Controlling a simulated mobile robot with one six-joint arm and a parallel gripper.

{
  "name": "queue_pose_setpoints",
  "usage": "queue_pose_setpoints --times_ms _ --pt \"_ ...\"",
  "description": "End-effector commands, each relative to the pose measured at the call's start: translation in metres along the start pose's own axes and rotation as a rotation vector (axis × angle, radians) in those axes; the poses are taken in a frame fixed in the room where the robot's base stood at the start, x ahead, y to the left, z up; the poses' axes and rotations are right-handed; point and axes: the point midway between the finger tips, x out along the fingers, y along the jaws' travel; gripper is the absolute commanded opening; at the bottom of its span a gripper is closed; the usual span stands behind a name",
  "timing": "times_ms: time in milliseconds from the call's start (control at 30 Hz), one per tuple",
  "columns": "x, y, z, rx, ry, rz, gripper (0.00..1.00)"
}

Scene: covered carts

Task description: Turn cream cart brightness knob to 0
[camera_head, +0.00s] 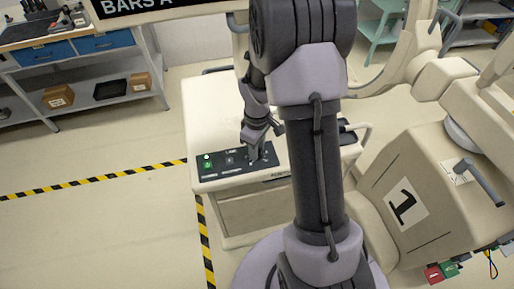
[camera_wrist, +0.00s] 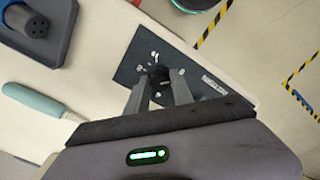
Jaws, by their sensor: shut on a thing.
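The cream cart (camera_head: 213,112) stands left of my arm, with a dark control panel (camera_head: 228,168) along its front top edge. The panel also shows in the wrist view (camera_wrist: 130,68), with white marks around a dark round knob (camera_wrist: 158,72). My gripper (camera_head: 257,153) points down at the right part of the panel. In the wrist view my gripper (camera_wrist: 160,80) has its two fingers on either side of the knob, shut on it. The fingers hide part of the knob, and its pointer and scale are too small to read.
A lit green button (camera_head: 207,163) sits at the panel's left end. In the wrist view, a teal-handled item (camera_wrist: 38,100) and a dark blue-grey holder (camera_wrist: 38,28) lie on the cart top. Floor at left is clear.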

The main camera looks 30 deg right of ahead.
Motion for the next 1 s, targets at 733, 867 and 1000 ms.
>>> queue_pose_setpoints --times_ms 733,867,1000 --pt "-0.014 0.001 -0.001 0.001 0.002 0.003 0.5" --pt "-0.049 0.001 -0.001 0.0 0.004 0.005 0.5" --pt "-0.098 0.001 -0.001 0.001 0.004 0.005 0.5"
